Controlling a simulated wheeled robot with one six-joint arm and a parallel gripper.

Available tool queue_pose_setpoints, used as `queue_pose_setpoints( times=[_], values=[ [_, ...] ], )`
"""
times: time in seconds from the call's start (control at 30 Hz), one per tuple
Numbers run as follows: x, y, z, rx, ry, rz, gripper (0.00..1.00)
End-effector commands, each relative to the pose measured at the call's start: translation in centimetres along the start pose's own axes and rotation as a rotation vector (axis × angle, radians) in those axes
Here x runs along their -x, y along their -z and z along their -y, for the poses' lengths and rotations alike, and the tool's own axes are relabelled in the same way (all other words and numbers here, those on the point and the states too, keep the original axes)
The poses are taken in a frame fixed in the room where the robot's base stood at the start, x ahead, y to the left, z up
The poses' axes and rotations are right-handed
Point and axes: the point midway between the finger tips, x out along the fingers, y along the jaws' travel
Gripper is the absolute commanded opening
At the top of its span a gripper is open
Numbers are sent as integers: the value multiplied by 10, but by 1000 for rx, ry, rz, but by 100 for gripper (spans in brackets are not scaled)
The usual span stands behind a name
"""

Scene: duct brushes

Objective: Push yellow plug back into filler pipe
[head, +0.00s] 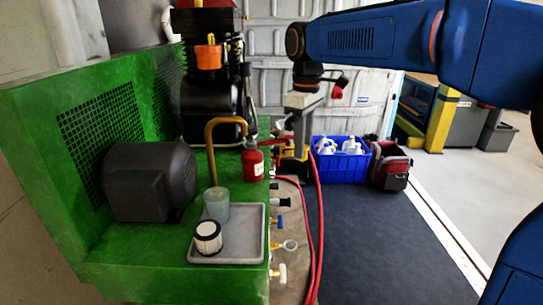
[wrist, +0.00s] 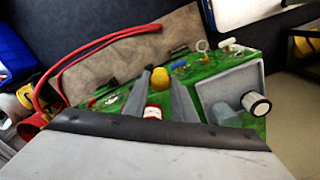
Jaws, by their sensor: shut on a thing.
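My gripper (head: 296,138) hangs from the blue arm just beyond the right edge of the green machine in the head view. In the wrist view, the yellow plug (wrist: 160,82) sits between the tips of my gripper (wrist: 160,92), which is shut on it. I cannot make out the plug in the head view. A bent ochre pipe (head: 211,150) rises from the green deck, left of my gripper; I cannot tell whether it is the filler pipe. No open pipe mouth is clearly visible.
A red bottle (head: 253,163) stands on the green deck (head: 150,245) near my gripper. Red hoses (head: 319,220) run beside the machine. A blue crate (head: 342,170) stands on the dark floor mat.

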Motion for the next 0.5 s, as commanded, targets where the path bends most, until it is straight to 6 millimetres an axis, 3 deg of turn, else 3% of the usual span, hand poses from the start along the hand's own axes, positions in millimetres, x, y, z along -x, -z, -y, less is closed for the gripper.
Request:
queue_pose_setpoints(
  times=[0.1, 0.3, 0.5],
  values=[
    [3, -25, -38, -138, 0, 1, 1],
    [9, -69, -92, -355, 0, 0, 1],
    [12, -104, -127, -512, 0, 0, 1]
  ],
)
